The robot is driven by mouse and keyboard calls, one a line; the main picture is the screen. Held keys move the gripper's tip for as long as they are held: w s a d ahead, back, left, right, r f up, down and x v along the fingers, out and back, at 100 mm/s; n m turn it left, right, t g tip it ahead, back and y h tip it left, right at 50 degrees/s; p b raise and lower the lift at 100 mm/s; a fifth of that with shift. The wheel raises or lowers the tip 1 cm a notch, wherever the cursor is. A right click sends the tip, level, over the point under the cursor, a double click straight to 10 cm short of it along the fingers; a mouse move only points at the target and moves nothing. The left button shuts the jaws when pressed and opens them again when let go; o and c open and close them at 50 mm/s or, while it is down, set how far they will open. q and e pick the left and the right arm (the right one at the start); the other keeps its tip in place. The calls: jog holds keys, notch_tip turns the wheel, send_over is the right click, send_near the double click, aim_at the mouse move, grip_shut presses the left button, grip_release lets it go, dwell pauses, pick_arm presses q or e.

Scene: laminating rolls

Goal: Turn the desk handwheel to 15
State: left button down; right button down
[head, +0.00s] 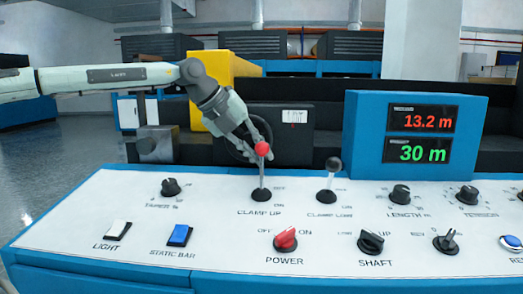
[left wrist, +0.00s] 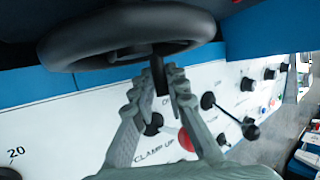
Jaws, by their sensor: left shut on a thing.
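The black handwheel (left wrist: 130,38) fills the top of the left wrist view, seen nearly edge-on. A dark handle (left wrist: 158,74) sticks out from it toward my gripper. My left gripper (left wrist: 157,85) is shut on this handle, with a finger on either side. In the head view my left gripper (head: 250,145) reaches down behind the red-knobbed clamp lever (head: 262,149). A thin part of the wheel's dark rim (head: 268,130) shows beside the fingers; the rest is hidden. I cannot see a scale or pointer on the wheel. My right gripper is out of view.
The white desk panel (head: 130,205) carries knobs and switches, with a black-knobbed lever (head: 333,165) right of the red one. The blue display box (head: 365,145) reads 13.2 m in red and 30 m in green. A yellow block (head: 220,68) stands behind my left arm.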

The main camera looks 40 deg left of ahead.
pick_arm(q)
jog(key=shift+s+a+f+g+y, duration=0.1)
jog(key=shift+a+f+g+y, duration=0.2)
jog(key=shift+g+y, duration=0.4)
jog(key=shift+s+a+f+m+g+y+b, duration=0.1)
jog(key=shift+f+m+g+y+b, duration=0.15)
jog(key=shift+y, duration=0.3)
jog(key=shift+s+a+f+m+g+y+b, duration=0.1)
jog(key=shift+m+g+y+b, duration=0.2)
jog(key=shift+y, duration=0.25)
jog(key=shift+s+a+f+m+g+y+b, duration=0.1)
jog(key=shift+s+a+m+g+y+b, duration=0.1)
jog(key=shift+g+y, duration=0.3)
jog(key=shift+s+a+f+m+g+y+b, duration=0.15)
jog(key=shift+g+y+b, duration=0.1)
jog(key=shift+y, duration=0.35)
jog(key=shift+a+g+y, duration=0.2)
jog(key=shift+g+y, duration=0.2)
jog(key=shift+y, duration=0.2)
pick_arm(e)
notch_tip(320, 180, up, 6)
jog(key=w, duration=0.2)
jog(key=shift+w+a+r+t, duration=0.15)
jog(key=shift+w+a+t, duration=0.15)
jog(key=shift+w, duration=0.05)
pick_arm(q)
jog(key=shift+s, duration=0.1)
